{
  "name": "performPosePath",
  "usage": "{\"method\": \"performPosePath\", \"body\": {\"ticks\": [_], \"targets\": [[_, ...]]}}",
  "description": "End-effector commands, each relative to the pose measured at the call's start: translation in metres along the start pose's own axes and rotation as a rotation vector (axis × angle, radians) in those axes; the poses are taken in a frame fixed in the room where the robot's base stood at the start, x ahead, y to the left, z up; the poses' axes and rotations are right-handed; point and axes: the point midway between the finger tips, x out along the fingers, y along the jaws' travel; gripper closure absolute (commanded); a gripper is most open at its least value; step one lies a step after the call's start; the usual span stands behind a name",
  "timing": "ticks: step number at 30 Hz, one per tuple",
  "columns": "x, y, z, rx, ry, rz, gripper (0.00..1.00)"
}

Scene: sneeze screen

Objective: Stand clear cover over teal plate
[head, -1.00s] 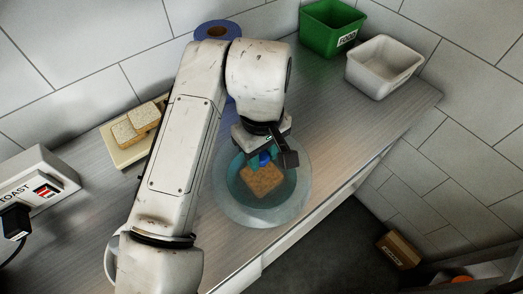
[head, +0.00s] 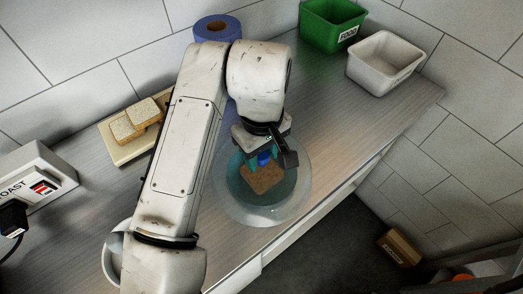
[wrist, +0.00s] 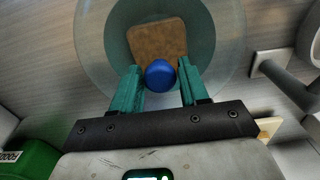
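The clear cover (head: 300,200) is a see-through round dome with a blue knob (wrist: 160,75) on top. In the head view it is over the teal plate (head: 238,190), its rim reaching around the plate on all visible sides. A brown slice of toast (head: 262,178) lies on the plate and shows through the cover. My gripper (head: 264,157) points down from above. In the wrist view its teal fingers (wrist: 160,80) sit on either side of the knob, seemingly closed on it. I cannot tell whether the cover's rim touches the counter.
The grey counter (head: 340,130) is clear to the right, its front edge close to the cover. A green bin (head: 330,28) and white bin (head: 384,65) stand at the back right. A blue paper roll (head: 217,28), bread on a board (head: 122,150) and a toaster (head: 40,172) are at left.

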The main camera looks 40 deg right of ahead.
Motion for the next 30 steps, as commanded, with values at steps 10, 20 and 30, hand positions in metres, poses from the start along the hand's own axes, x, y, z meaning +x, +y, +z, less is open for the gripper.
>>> {"method": "performPosePath", "body": {"ticks": [10, 20, 30], "targets": [[0.0, 0.0, 0.0, 0.0, 0.0, 0.0, 0.35], [-0.022, 0.001, -0.001, 0.003, 0.003, 0.0, 0.35], [-0.087, -0.001, -0.001, 0.001, 0.003, -0.004, 0.35]]}}
